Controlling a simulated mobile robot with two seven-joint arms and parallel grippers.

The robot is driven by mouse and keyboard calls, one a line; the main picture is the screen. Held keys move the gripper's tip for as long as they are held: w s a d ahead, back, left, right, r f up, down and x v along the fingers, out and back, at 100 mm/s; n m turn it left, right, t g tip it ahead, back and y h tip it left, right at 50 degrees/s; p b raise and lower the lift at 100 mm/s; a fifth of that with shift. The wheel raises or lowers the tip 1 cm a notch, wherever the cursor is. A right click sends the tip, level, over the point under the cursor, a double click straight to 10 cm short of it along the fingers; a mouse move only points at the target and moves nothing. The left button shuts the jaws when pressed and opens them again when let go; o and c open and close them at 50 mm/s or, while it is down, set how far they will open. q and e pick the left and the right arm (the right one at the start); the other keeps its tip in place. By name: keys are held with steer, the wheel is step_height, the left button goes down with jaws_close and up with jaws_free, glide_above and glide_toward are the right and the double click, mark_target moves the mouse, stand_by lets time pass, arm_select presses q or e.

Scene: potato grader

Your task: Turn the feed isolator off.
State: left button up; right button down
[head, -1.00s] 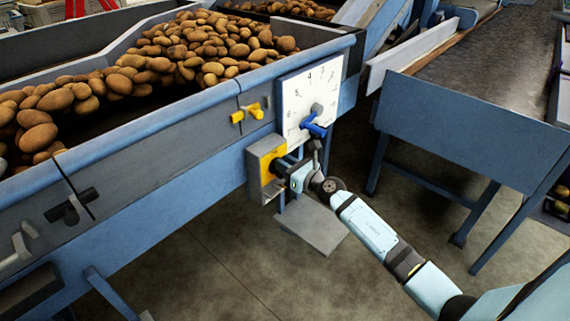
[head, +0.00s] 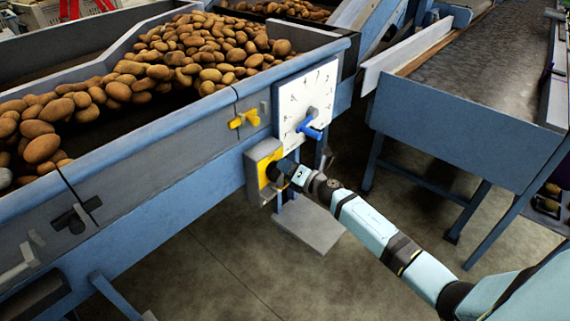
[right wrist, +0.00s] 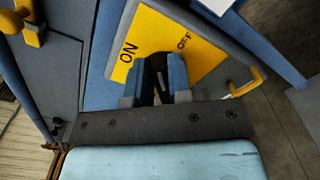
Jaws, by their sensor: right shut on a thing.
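The feed isolator (head: 252,170) is a grey box with a yellow face on the side of the blue potato hopper. The right wrist view shows its yellow plate (right wrist: 205,62) with ON at the left and OFF at the right. Its dark handle (right wrist: 157,67) stands out from the plate, largely hidden by the fingers; I cannot tell exactly which mark it points at. My right gripper (right wrist: 157,88) is shut on this handle, one blue-grey finger on each side. In the head view my right gripper (head: 284,174) reaches the box from the right. My left gripper is not in view.
A white numbered dial (head: 304,98) with a blue lever (head: 311,132) sits just above the isolator. A yellow handle (head: 245,119) is up and left. The hopper holds many potatoes (head: 190,55). A blue-sided conveyor (head: 465,150) stands at right, with open floor between.

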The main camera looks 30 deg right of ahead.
arm_select(q)
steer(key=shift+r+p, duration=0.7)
steer(key=shift+p, duration=0.55)
arm_select(e)
steer(key=m, duration=0.2)
steer(key=f+m, duration=0.1)
steer(key=m, duration=0.4)
steer(key=shift+w+d+f+m, duration=0.1)
steer(key=shift+d+f+m, duration=0.2)
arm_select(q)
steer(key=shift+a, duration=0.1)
arm_select(e)
steer(key=shift+f+m, duration=0.1)
steer(key=shift+m, duration=0.2)
steer(key=c, duration=1)
jaws_free()
steer(key=shift+c, duration=0.2)
arm_select(q)
steer(key=shift+p, duration=0.35)
arm_select(e)
steer(key=v, duration=1.4)
